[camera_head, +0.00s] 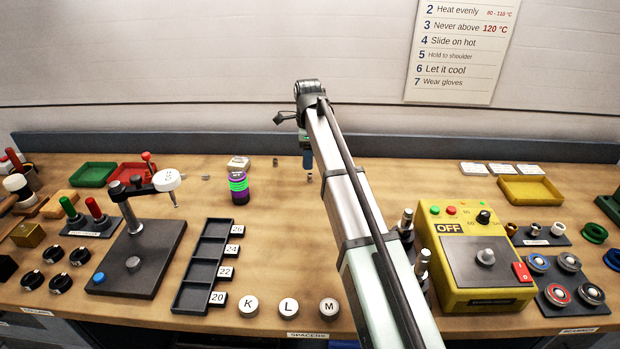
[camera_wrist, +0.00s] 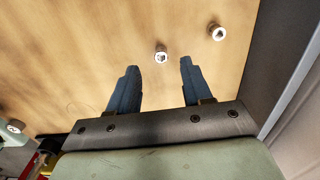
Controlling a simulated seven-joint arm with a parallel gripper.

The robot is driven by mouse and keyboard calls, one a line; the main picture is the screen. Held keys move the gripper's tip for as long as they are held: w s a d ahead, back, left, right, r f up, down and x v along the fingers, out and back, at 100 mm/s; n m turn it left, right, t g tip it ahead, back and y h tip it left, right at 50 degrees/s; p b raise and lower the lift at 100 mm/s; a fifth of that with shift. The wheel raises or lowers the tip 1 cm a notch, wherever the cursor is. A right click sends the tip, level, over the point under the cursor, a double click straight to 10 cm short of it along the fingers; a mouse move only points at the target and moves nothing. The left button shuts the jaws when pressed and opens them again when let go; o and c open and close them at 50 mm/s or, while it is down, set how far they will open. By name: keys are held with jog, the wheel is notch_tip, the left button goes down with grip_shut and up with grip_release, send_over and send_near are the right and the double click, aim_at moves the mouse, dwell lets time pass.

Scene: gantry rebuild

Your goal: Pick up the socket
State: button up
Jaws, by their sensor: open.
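In the wrist view a small silver socket (camera_wrist: 161,56) stands on the wooden bench, its dark opening facing up. It appears between and slightly beyond the tips of my gripper (camera_wrist: 160,65), whose two blue fingers are apart with nothing held. A second, similar silver socket (camera_wrist: 218,33) stands farther off to the upper right. In the head view my gripper (camera_head: 308,168) points down over the back of the bench, near a small metal piece (camera_head: 309,177). Another small metal piece (camera_head: 275,162) stands to its left. I cannot tell whether the fingers reach down around the nearer socket.
A purple and green stack (camera_head: 238,187) and a pale block (camera_head: 238,163) stand left of my gripper. A black slotted tray (camera_head: 187,298) lies in front, and a yellow heater box (camera_head: 455,293) stands right. A grey back ledge (camera_head: 200,146) runs behind. Bench around the sockets is clear.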

aim_at(310, 181)
jog(key=shift+d+f, duration=0.15)
jog(key=shift+f, duration=1.35)
jog(key=shift+d+f, duration=0.1)
jog(key=shift+f, duration=1.4)
jog(key=shift+c, duration=0.3)
grip_shut()
